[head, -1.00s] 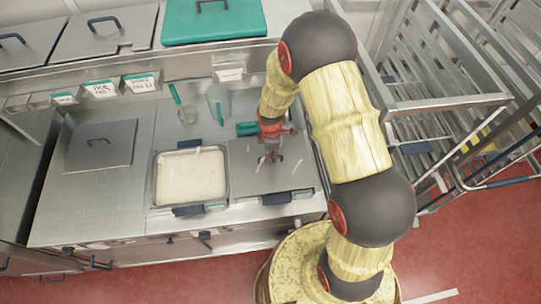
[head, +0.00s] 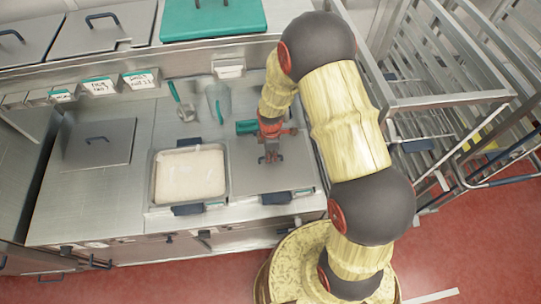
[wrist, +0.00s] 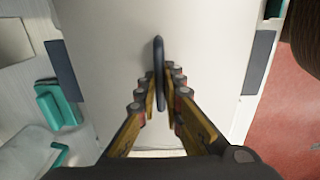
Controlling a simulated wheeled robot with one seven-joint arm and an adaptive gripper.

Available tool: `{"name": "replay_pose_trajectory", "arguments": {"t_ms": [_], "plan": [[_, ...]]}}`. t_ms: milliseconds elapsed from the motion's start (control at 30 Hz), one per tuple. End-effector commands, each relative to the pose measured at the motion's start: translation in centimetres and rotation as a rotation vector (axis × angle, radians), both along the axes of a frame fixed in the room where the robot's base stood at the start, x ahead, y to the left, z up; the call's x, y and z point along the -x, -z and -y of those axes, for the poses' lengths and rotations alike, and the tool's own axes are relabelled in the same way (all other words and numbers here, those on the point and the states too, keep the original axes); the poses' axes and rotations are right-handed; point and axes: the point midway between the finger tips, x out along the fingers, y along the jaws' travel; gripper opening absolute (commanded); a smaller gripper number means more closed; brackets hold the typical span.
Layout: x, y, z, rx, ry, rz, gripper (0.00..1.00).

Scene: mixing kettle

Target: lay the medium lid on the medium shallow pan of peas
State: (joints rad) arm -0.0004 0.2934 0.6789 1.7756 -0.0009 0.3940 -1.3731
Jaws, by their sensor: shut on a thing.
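The grey metal lid (head: 245,178) lies flat over a pan in the head view, right of an open pan with pale contents. It also fills the middle of the wrist view (wrist: 205,45). My gripper (head: 270,157) is shut on the lid's dark upright handle (wrist: 159,75), with a finger on each side of it. The covered pan shows only its dark end handles (wrist: 62,70) and (wrist: 257,60). Its contents are hidden, so I cannot see peas. Whether the lid sits fully on the rim is hard to tell.
The open pan (head: 189,202) stands directly left of the covered one. Another flat lid (head: 98,143) lies on the counter farther left. A scoop (head: 183,108) and a clear jug (head: 218,103) stand behind. A rack (head: 450,97) is at right.

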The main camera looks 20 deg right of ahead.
Motion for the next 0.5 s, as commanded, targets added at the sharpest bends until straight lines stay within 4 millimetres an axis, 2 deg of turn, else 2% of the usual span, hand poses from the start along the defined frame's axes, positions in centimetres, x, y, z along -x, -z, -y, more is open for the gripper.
{"name": "replay_pose_trajectory", "arguments": {"t_ms": [133, 167, 500], "plan": [[-0.09, -0.10, 0.00, 0.000, 0.000, 0.002, 0.00], [-0.09, -0.10, 0.00, 0.000, 0.000, 0.002, 0.10], [-0.03, -0.05, 0.00, 0.000, 0.000, 0.001, 0.30]]}}
